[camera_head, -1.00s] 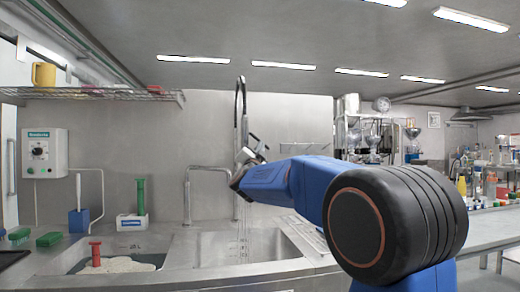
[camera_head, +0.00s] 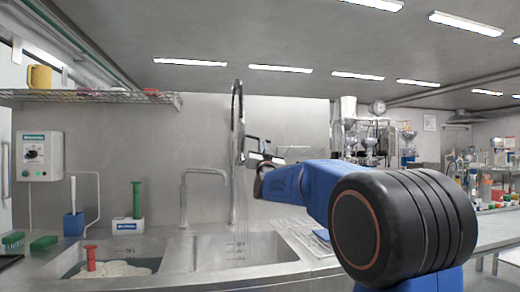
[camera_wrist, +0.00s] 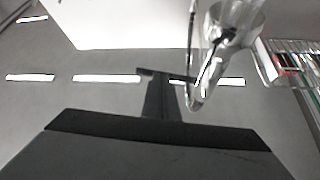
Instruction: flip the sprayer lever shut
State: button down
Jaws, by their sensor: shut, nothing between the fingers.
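The sprayer (camera_head: 240,140) hangs on its tall curved pipe over the sink (camera_head: 235,248), with thin streaks like running water below it. In the wrist view, its chrome body (camera_wrist: 232,25) shows large at the top right, with a thin curved metal piece, possibly the lever, hanging beside it. I cannot tell the lever's position for sure. My gripper (camera_head: 256,150) is just right of the sprayer, shut and empty; in the wrist view, its dark fingers (camera_wrist: 160,85) are left of the chrome body. Whether they touch the sprayer is unclear.
A bent faucet pipe (camera_head: 183,200) stands left of the sprayer. A wire shelf (camera_head: 90,95) is on the left wall. A green-handled brush (camera_head: 137,200) stands behind the left basin, and a red-handled tool (camera_head: 90,258) stands in it. The right counter holds glassware.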

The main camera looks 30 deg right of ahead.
jog(key=shift+s+d+r+n+t+y, duration=0.15)
jog(key=shift+r+n+t+y, duration=0.15)
jog(key=shift+n+y, duration=0.25)
jog(key=shift+w+d+r+n+t+y, duration=0.1)
jog(key=shift+r+n+t+y, duration=0.1)
jog(key=shift+r+n+y, duration=0.35)
jog(key=shift+f, duration=0.1)
